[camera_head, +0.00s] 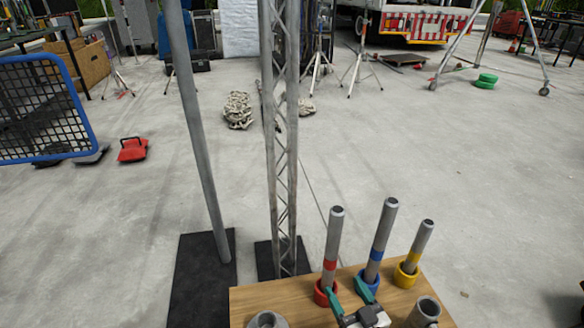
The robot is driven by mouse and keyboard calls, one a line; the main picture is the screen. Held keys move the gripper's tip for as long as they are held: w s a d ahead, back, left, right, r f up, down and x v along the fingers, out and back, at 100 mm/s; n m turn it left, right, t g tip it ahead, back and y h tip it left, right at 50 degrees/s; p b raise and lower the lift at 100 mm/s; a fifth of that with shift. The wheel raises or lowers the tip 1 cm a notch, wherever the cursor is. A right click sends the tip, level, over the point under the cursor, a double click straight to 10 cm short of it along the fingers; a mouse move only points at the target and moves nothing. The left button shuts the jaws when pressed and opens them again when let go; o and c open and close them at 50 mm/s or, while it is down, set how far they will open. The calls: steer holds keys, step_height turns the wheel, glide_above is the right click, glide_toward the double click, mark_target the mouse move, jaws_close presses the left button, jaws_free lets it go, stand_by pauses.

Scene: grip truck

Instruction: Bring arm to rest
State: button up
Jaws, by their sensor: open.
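My gripper (347,292) shows at the bottom of the head view, with teal fingers apart and nothing seen between them. It is over the wooden tabletop (290,297), by the bases of the red-banded tube (333,240) and the blue-banded tube (382,238). I cannot tell if the fingers touch either one. Both grey tubes stand upright in coloured ring holders. A yellow-banded tube (419,248) stands upright in a yellow holder (406,275) at the right. Most of my arm is out of view.
A grey cup-like cylinder (425,310) stands at the table's right front, and another grey round part (267,320) at the left front. A lattice truss (281,150) and a grey pole (200,140) rise behind and left of the table.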

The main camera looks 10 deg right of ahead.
steer(key=s+d+f+m+g+h, duration=0.3)
steer(key=s+d+f+g+h, duration=0.2)
steer(key=s+d+g, duration=0.5)
steer(key=s+a+r+g+y, duration=0.1)
steer(key=s+a+g, duration=0.15)
steer(key=s, duration=0.75)
steer(key=s+a+r+g+y, duration=0.1)
steer(key=s+g, duration=0.3)
steer(key=s, duration=0.6)
step_height(320, 180, up, 29)
steer(key=p, duration=2.9)
steer(key=shift+w+n, duration=0.15)
steer(key=shift+n, duration=0.25)
steer(key=shift+f, duration=0.1)
